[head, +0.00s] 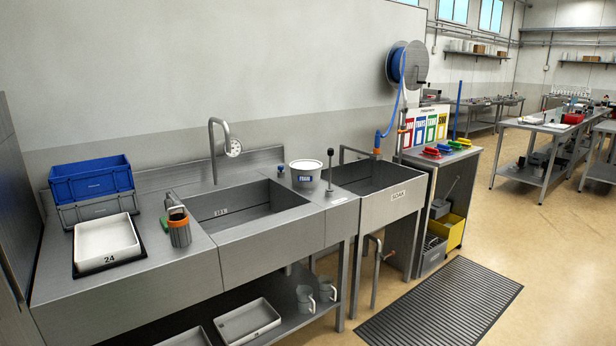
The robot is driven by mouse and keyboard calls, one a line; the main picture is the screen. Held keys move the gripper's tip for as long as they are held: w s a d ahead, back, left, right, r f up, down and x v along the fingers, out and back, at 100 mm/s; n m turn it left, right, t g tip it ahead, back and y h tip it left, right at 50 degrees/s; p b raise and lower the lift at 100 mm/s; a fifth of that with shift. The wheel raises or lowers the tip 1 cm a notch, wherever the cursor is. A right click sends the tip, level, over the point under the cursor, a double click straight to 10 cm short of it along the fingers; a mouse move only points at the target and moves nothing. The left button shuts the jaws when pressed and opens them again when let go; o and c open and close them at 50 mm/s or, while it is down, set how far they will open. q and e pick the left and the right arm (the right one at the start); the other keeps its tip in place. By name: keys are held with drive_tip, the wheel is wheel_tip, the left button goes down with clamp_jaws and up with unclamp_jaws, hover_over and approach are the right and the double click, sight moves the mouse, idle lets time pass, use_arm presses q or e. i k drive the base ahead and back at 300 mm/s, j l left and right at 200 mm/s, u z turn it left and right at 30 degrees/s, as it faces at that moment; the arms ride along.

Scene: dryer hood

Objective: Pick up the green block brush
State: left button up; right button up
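The green block brush (455,145) lies on top of a grey cabinet (430,160) to the right of the sinks. It is small in the head view and sits in a row with other coloured brushes. A blue brush (444,148) and a red brush (432,152) lie to its left, and a yellow brush (464,141) lies to its right. Neither of my grippers shows in the head view.
A steel bench with a large sink (250,208) and a smaller sink (385,175) stands left of the cabinet. A colour-coded board (425,125) rises behind the brushes. A dark ribbed mat (440,305) lies on the floor, with open floor to its right.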

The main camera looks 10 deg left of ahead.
sight(453, 145)
drive_tip(key=i+l+z, duration=0.35)
drive_tip(key=i, duration=0.25)
drive_tip(key=i+l+z, duration=0.4)
drive_tip(key=i, duration=0.3)
drive_tip(key=i+z, duration=0.35)
drive_tip(key=i, duration=2.2)
drive_tip(key=i+l+u, duration=0.15)
drive_tip(key=i+u, duration=0.2)
drive_tip(key=i, duration=0.25)
drive_tip(key=i+l+u, duration=0.35)
drive_tip(key=i, duration=0.25)
drive_tip(key=i+l+u, duration=0.35)
drive_tip(key=i, duration=0.25)
